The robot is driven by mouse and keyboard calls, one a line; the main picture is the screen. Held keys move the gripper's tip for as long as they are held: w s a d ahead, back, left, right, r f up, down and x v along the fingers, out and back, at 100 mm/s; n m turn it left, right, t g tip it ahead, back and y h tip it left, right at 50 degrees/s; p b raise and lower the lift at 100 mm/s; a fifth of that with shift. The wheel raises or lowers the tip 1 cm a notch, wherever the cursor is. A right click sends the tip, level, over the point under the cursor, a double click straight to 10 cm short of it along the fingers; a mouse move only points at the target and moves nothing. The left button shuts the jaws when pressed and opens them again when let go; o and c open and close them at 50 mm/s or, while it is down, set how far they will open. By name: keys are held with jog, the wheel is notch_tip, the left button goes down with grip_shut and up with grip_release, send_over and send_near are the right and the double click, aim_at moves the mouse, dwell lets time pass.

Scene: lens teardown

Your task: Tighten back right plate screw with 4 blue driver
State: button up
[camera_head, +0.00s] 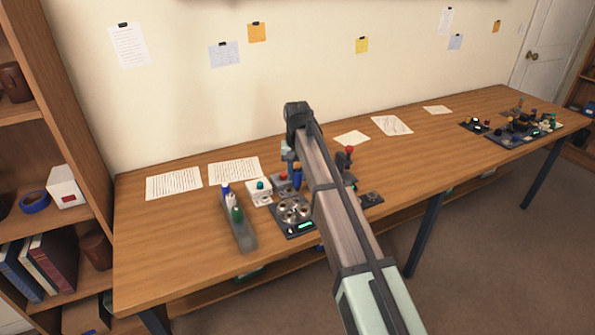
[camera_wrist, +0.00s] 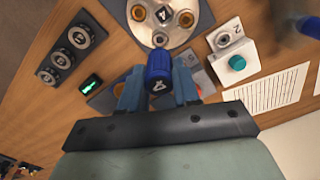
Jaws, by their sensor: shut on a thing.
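My gripper (camera_wrist: 158,82) is shut on the blue driver (camera_wrist: 158,66), which has a pale mark on its handle end. In the wrist view the driver's tip end points at the edge of a round metal plate (camera_wrist: 165,30). Whether the tip touches a screw there cannot be told.
A grey rack (camera_head: 240,236) with drivers stands left of the plate. A white block with a teal button (camera_wrist: 237,63) is close beside it. A dark strip with several round fittings (camera_wrist: 72,55) lies opposite. Papers (camera_head: 174,182) lie at the back; the table's right middle is mostly free.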

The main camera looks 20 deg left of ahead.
aim_at(296, 183)
jog(key=n, duration=0.4)
jog(key=shift+f, duration=0.35)
jog(key=n, duration=0.3)
jog(key=shift+s+f+n, duration=0.1)
jog(key=shift+f+n, duration=0.2)
jog(key=shift+n, duration=0.1)
jog(key=n, duration=0.3)
jog(key=f+n, duration=0.1)
jog(key=n, duration=0.2)
jog(key=shift+a+n, duration=0.1)
jog(key=shift+n, duration=0.2)
jog(key=shift+f, duration=0.4)
jog(key=shift+f, duration=0.75)
dwell(0.4)
jog(key=shift+m, duration=1.8)
